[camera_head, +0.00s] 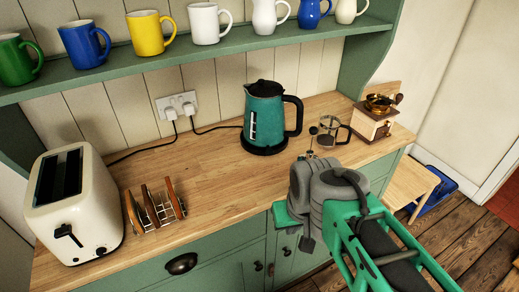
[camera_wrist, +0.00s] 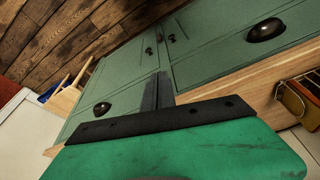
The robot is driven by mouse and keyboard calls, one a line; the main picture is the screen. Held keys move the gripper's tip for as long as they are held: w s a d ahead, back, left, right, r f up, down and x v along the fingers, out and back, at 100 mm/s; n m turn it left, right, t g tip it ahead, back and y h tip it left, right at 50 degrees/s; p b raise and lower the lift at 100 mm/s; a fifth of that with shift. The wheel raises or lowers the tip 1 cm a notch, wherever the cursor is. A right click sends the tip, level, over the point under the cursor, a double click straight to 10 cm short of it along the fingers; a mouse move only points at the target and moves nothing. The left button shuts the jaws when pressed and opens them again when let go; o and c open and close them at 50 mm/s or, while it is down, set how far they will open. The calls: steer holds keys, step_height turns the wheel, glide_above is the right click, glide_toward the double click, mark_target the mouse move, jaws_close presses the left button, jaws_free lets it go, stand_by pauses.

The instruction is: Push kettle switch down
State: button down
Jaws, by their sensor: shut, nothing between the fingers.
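The kettle (camera_head: 265,115) is teal with a black lid, a black handle on its right and a black base. It stands upright on the wooden worktop near the wall in the head view. I cannot make out its switch clearly. My gripper (camera_head: 307,243) is in front of the worktop's front edge, to the lower right of the kettle and apart from it. In the wrist view my gripper (camera_wrist: 158,84) has its dark fingers together and empty, with cabinet fronts beyond them. The kettle is not in the wrist view.
A glass press (camera_head: 327,132) and a coffee grinder (camera_head: 374,122) stand right of the kettle. A toast rack (camera_head: 157,208) and cream toaster (camera_head: 75,205) stand left. A mug shelf (camera_head: 215,46) hangs above. The worktop (camera_head: 215,165) is clear before the kettle.

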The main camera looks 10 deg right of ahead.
steer(key=w+r+p, duration=0.2)
steer(key=w+r, duration=0.2)
steer(key=m+p, duration=0.3)
steer(key=p, duration=0.2)
glide_toward(270, 153)
steer(key=shift+w+a+r+h, duration=0.2)
steer(key=shift+a+r+h, duration=0.1)
steer(key=shift+a+r, duration=0.05)
steer(key=shift+f, duration=0.1)
steer(key=shift+b+x, duration=1.65)
steer(key=shift+x, duration=1.75)
steer(key=shift+s+f, duration=0.1)
steer(key=shift+s, duration=0.05)
